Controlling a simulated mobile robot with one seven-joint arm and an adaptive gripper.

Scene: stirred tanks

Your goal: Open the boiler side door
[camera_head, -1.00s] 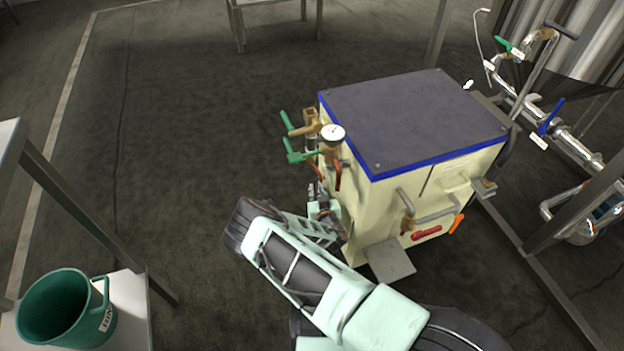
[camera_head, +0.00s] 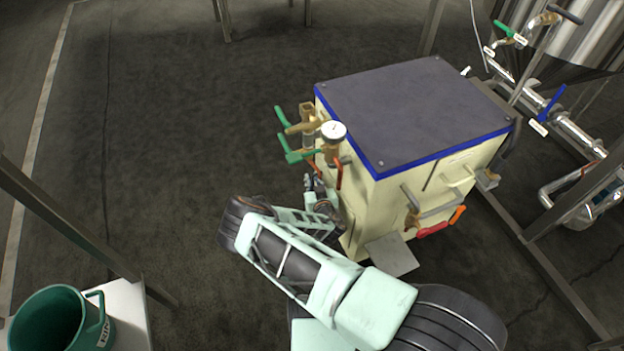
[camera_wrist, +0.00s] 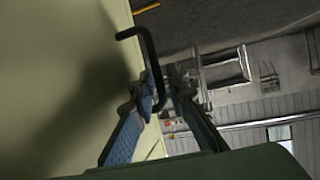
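The boiler (camera_head: 375,205) is a cream box with a dark grey lid edged in blue, at the right of the head view. My gripper (camera_head: 318,190) is low at its left side face, below the gauge, and partly hidden by my arm. In the wrist view, a cream panel (camera_wrist: 50,60) fills the left, with my gripper's shadow on it. A black bent handle (camera_wrist: 146,48) stands out at the panel's right edge. My gripper (camera_wrist: 162,82) has its fingertips close together with the handle's lower leg between them. Any gap between the panel and the boiler is hidden.
A white gauge (camera_head: 333,132) and green-handled valves (camera_head: 290,140) stick out above my gripper. Red and orange levers (camera_head: 433,229) are on the boiler's front face. A green bucket (camera_head: 60,322) stands at lower left. The floor (camera_head: 190,130) left of the boiler is clear.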

